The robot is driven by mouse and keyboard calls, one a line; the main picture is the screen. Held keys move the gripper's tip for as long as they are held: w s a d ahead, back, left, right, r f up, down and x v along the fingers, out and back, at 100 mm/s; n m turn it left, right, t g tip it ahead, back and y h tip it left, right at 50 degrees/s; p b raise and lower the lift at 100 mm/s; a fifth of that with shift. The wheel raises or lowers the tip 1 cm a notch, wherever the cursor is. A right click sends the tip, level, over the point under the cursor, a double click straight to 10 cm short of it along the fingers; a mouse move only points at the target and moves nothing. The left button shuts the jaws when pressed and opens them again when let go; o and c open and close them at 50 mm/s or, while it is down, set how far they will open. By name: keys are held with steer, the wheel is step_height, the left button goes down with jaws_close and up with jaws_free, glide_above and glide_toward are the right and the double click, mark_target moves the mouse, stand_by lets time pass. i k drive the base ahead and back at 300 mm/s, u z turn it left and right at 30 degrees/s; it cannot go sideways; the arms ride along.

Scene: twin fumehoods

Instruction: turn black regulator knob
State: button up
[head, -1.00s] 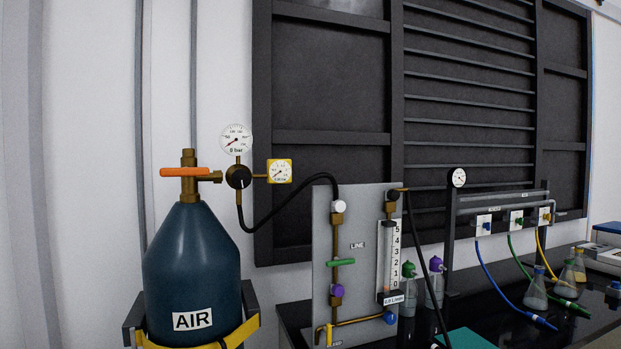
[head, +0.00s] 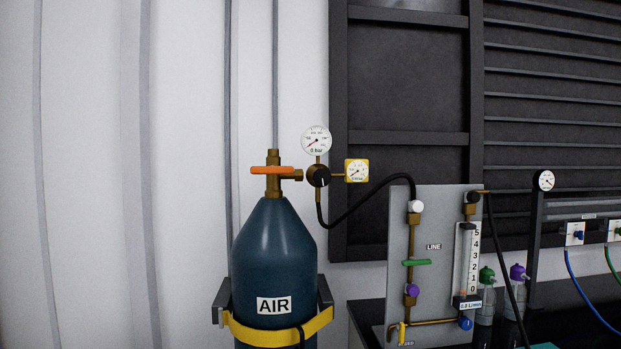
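The black regulator knob (head: 318,175) sits on the brass regulator at the top of the blue AIR cylinder (head: 272,250). A white round gauge (head: 316,140) marked 0 bar is above the knob. A yellow square gauge (head: 357,171) is to its right. An orange valve handle (head: 272,170) lies across the brass cylinder valve to the left of the knob. A black hose (head: 352,217) runs from below the knob to the grey panel. My gripper is not in view.
A yellow strap (head: 277,334) and dark bracket hold the cylinder near the wall. The grey LINE panel (head: 399,250) with green, purple and white fittings and a flow tube (head: 465,262) stands to the right on a black bench. The wall at left is clear.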

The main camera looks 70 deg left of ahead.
mark_target(321, 177)
steer(key=u, duration=1.3)
steer(key=i, duration=0.55)
steer(key=u, duration=0.05)
steer(key=k, duration=0.5)
steer(key=u, duration=0.15)
